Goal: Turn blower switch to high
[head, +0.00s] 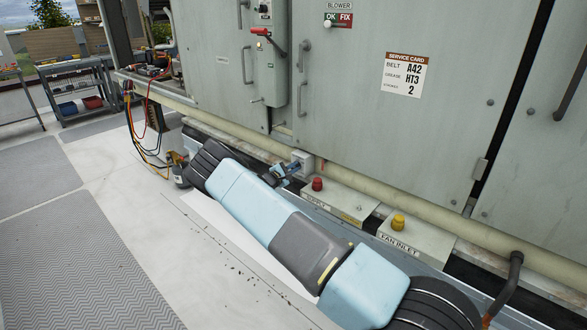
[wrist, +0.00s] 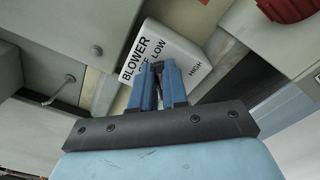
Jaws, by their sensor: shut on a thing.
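The blower switch (wrist: 182,42) is a small pale box with a face lettered BLOWER, LOW and HIGH; another word is partly covered by a finger. In the head view the switch (head: 303,159) is mounted low by the cabinet's bottom edge. My gripper (wrist: 160,66) has its blue fingers close together at the middle of the switch face, shut on the switch's knob. The fingers hide the knob, so I cannot tell which mark it points to. HIGH is to the right of the fingers in the wrist view. In the head view my gripper (head: 284,173) touches the box from the left.
A red knob (head: 317,184) and a yellow knob (head: 398,222) stand on boxes right of the switch. A cream pipe (head: 355,190) runs along the cabinet (head: 350,100) just above. A red-handled lever (head: 263,33) is higher up. Open floor lies left.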

